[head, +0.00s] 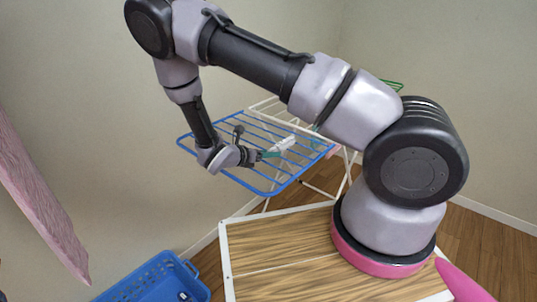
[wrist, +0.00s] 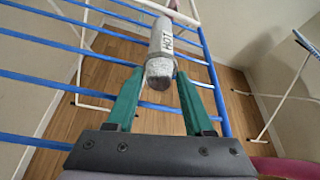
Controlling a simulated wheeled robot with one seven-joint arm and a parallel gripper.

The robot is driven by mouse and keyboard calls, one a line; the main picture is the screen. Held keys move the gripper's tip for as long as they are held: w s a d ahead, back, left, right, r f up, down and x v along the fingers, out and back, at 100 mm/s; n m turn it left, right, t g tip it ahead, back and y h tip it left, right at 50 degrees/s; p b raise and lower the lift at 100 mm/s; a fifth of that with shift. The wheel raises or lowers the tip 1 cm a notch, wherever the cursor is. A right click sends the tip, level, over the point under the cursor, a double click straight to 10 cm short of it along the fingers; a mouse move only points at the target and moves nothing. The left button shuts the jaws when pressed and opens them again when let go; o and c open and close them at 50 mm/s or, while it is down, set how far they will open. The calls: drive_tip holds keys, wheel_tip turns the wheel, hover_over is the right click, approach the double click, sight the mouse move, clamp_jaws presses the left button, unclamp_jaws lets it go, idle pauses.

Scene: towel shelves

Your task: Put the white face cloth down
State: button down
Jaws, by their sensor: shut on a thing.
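The white face cloth (wrist: 161,52) shows as a pale roll with dark lettering that looks like "HOT" in the wrist view. My gripper (wrist: 158,84) has green fingers on either side of its near end and is shut on it. The roll points away from the gripper. In the head view, the white cloth (head: 283,145) is at the tip of my gripper (head: 267,154), over the blue rack (head: 262,190). Whether the cloth touches the bars cannot be told.
Blue bars (wrist: 60,78) with gaps spread below the gripper, with wooden floor (wrist: 120,65) beneath. A blue basket (head: 155,280) stands on the floor at the lower left. A pink towel-like thing (head: 35,190) is at the left edge. Walls stand close behind the rack.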

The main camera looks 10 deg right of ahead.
drive_tip(key=shift+f, duration=0.2)
drive_tip(key=shift+c, duration=1.4)
unclamp_jaws()
